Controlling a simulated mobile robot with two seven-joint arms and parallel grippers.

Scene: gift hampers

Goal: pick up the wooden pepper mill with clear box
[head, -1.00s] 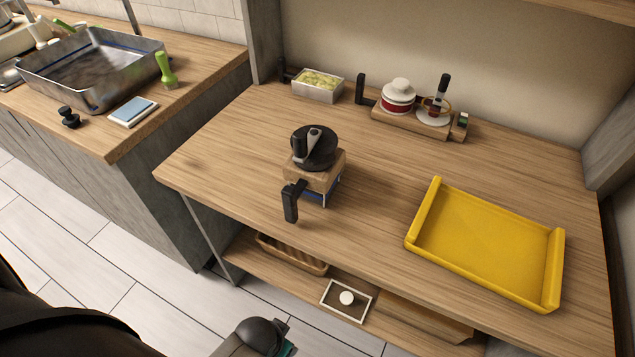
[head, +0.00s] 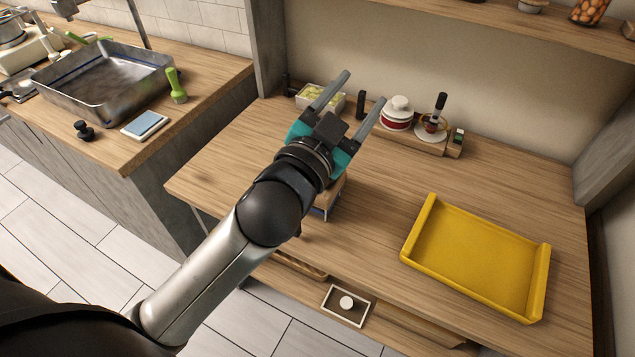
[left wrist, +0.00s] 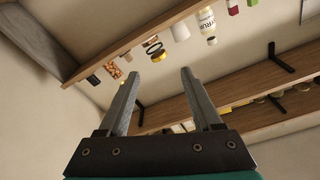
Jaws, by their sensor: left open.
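The wooden pepper mill with its clear box (head: 338,193) stands on the wooden table, mostly hidden behind my left arm and gripper. Only part of its wooden body and the lower box edge show. My left gripper (head: 363,90) is open and empty, raised above the table, with its fingers pointing toward the back wall and up. In the left wrist view the gripper's fingers (left wrist: 158,75) are apart with nothing between them, and the mill does not show. My right gripper is not in view.
A yellow tray (head: 478,262) lies at the right of the table. A white container (head: 320,97), a red-and-white pot (head: 396,114) and a small stand (head: 430,124) are at the back. A wall shelf (head: 480,18) with jars hangs above. The table's middle right is clear.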

